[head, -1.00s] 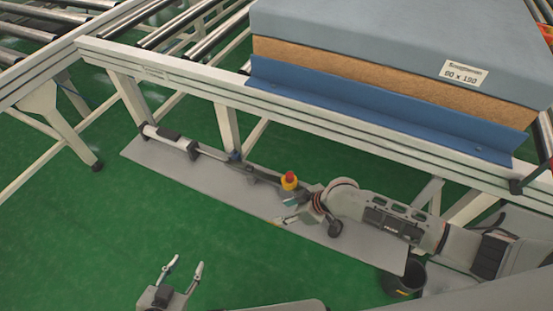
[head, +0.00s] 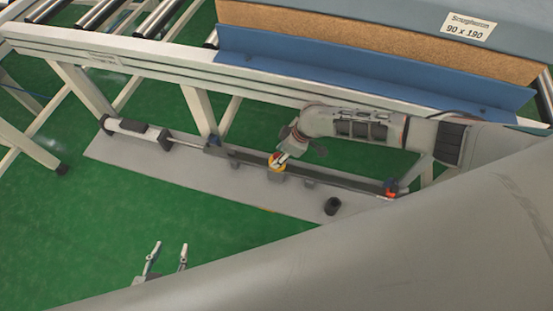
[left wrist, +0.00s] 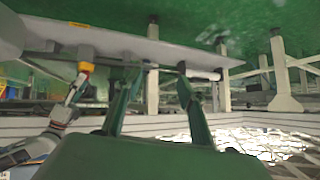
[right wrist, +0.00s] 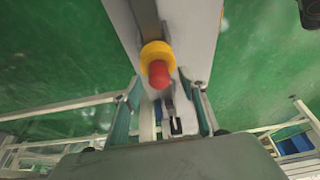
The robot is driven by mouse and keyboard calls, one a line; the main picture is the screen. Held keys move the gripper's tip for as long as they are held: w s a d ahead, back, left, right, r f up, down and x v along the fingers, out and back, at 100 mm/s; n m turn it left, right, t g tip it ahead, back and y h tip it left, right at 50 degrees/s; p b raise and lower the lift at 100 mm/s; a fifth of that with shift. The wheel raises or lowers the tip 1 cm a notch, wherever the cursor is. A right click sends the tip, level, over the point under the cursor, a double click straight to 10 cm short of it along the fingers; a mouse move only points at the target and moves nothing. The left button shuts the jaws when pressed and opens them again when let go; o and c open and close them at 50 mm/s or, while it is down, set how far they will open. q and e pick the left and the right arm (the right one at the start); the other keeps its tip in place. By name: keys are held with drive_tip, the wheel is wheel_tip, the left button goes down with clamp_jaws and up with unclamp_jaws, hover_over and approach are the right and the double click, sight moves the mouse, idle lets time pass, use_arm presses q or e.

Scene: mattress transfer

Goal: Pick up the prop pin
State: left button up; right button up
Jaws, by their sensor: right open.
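A red knob on a yellow collar, which I take to be the prop pin (head: 277,163), stands on a long dark and silver strut (head: 340,183). The pin also shows in the right wrist view (right wrist: 158,72) and small in the left wrist view (left wrist: 85,68). My right gripper (head: 285,157) is over the pin and partly covers it. In the right wrist view the right gripper (right wrist: 164,88) is open, with the knob in line with the gap between its fingers. I cannot tell whether they touch. My left gripper (head: 168,246) is open and empty over the green floor.
Green floor in front is clear.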

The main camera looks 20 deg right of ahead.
drive_tip(key=shift+x, duration=0.95)
drive_tip(key=shift+w, duration=0.1)
drive_tip(key=shift+r, duration=0.1)
clamp_jaws()
drive_tip(key=shift+r, duration=0.5)
wheel_tip(320, 180, up, 9)
drive_tip(key=p, duration=0.3)
drive_tip(key=shift+w+r, duration=0.15)
drive_tip(key=shift+r, duration=0.05)
use_arm(q)
drive_tip(key=r+p, duration=0.2)
drive_tip(key=r, duration=0.1)
drive_tip(key=w+d+r+p, duration=0.1)
drive_tip(key=r, duration=0.1)
use_arm(e)
wheel_tip(320, 180, up, 10)
drive_tip(key=shift+f, duration=0.2)
